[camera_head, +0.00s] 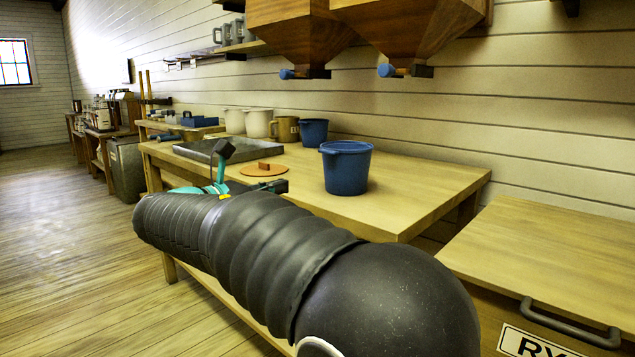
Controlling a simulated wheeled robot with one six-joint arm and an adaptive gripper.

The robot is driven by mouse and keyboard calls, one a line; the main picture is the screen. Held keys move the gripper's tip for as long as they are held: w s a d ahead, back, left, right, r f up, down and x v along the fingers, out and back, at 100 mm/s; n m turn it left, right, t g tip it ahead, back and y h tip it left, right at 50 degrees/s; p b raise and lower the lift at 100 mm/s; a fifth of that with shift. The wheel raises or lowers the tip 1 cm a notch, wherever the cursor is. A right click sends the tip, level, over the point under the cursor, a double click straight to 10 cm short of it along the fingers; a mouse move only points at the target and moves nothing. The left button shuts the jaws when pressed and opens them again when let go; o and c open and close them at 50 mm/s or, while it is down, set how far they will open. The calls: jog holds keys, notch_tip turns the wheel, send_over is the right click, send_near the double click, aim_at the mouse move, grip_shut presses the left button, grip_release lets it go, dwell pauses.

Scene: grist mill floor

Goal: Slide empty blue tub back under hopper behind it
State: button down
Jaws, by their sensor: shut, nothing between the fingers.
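A blue tub (346,172) stands upright on the wooden table, near its front right part. I see only a little inside its rim and cannot tell its contents. A second blue tub (314,131) stands farther back, near the wall. Two wooden hoppers hang on the wall above: a left one (298,30) and a right one (418,28), each with a blue-tipped outlet. My gripper (283,187) is shut and empty, left of the near tub and apart from it. My dark arm hides much of the gripper.
A round wooden lid (264,169) and a grey metal tray (205,151) lie on the table (430,190), left of the near tub. The tabletop right of the tub is clear. A wooden bin (560,250) stands at right.

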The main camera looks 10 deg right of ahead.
aim_at(331, 171)
jog(key=b+x, duration=0.1)
jog(key=x, duration=1.3)
jog(key=shift+w+a+r+b, duration=0.1)
jog(key=shift+r+b, duration=0.15)
jog(key=shift+b, duration=0.1)
